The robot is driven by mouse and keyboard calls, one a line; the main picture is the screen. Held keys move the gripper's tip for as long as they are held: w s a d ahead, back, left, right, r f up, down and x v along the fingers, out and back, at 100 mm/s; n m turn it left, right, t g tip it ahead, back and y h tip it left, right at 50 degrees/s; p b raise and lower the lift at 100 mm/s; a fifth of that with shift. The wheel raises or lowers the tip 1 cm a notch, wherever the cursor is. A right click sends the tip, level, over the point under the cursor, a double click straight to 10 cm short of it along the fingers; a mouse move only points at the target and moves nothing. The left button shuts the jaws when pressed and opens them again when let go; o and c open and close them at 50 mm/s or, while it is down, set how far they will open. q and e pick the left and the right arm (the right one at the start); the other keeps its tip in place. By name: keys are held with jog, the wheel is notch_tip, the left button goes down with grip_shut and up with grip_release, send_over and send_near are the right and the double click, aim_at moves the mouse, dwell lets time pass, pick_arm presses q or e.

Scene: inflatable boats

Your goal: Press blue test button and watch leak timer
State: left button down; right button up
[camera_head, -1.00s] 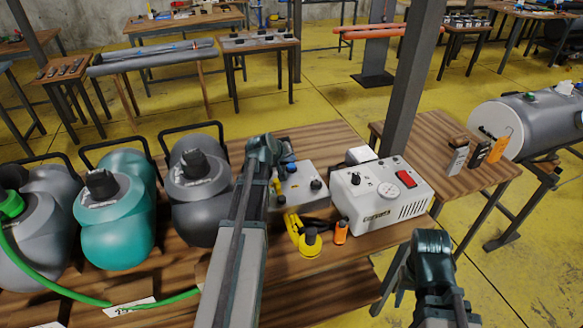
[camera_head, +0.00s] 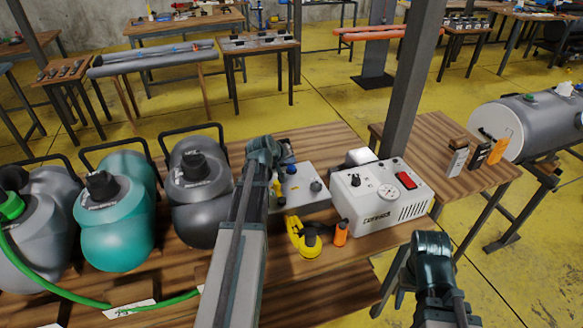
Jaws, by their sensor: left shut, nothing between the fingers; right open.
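A small grey-white control box (camera_head: 309,188) with dark knobs on its top stands on the wooden table. A blue button (camera_head: 291,169) shows at its upper left edge, right beside my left gripper. My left gripper (camera_head: 277,177) is shut and empty at the left edge of this box; its arm covers part of the box, and I cannot tell whether the fingertips touch the button. A white unit (camera_head: 383,203) with a round dial (camera_head: 388,191) and a red switch stands to the right. My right gripper (camera_head: 405,295) is open and empty at the lower right, away from the table things.
Grey and teal tanks (camera_head: 117,222) with a green hose fill the left. A dark post (camera_head: 412,85) rises behind the white unit.

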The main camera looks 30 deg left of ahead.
aim_at(291, 169)
dwell(0.8)
pick_arm(q)
jog(key=shift+f+b, duration=0.4)
jog(key=shift+b, duration=0.05)
jog(key=shift+f+b, duration=0.5)
dwell(0.5)
jog(key=shift+r, duration=0.15)
jog(key=shift+r+p, duration=0.75)
jog(key=shift+p, duration=0.2)
notch_tip(291, 169, up, 5)
jog(key=p, duration=0.5)
jog(key=shift+r, duration=0.1)
